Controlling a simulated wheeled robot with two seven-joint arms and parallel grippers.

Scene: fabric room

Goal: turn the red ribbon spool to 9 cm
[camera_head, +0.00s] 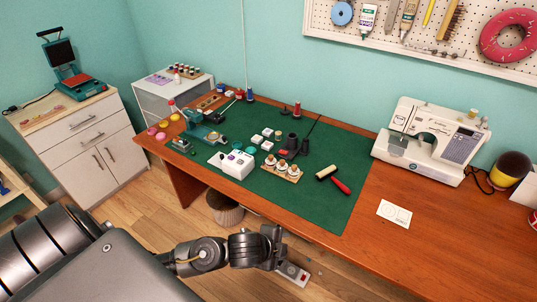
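A small red upright spool-like thing (297,109) stands at the back of the green mat (345,160) on the wooden table. Another small red item (240,94) stands further left among the small things at the back. Both are too small for me to tell which is the red ribbon spool, and no centimetre marks can be read. My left gripper (296,274) is low in front of the table's front edge, well apart from both red items. Its fingers are too unclear to tell whether they are open or shut. My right gripper is out of view.
A red-handled roller (333,179), a wooden rack of white-topped pieces (281,172) and a white box (231,164) are on the mat. A sewing machine (432,140) stands to the right, with a white card (393,213) in front of it. The table's front right is mostly bare.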

